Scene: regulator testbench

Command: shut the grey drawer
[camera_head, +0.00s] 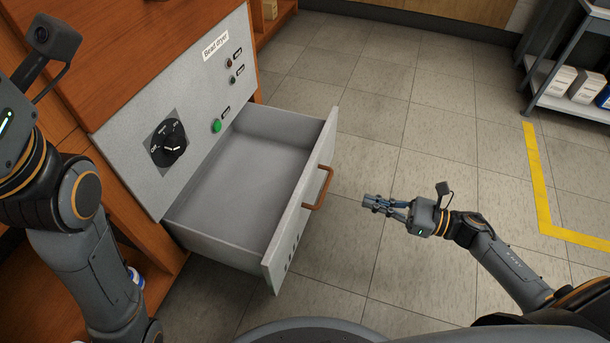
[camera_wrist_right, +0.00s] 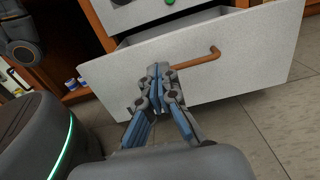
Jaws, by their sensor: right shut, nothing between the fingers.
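The grey drawer (camera_head: 308,205) is pulled far out of the grey panel front of a wooden cabinet, and its inside is empty. It has an orange-brown bar handle (camera_head: 319,188) on its front. In the right wrist view the drawer front (camera_wrist_right: 250,65) and handle (camera_wrist_right: 195,63) lie ahead of the fingers. My right gripper (camera_head: 366,202) is shut and empty, to the right of the handle with a gap between them in the head view. In the wrist view the right gripper (camera_wrist_right: 158,72) overlaps the handle's left end. My left arm shows at the left; its gripper is out of frame.
The grey panel (camera_head: 190,100) carries a black dial (camera_head: 168,143) and a green button (camera_head: 216,126). A metal shelf (camera_head: 570,105) with boxes stands at the far right, near yellow floor tape (camera_head: 540,190). The tiled floor right of the drawer is clear.

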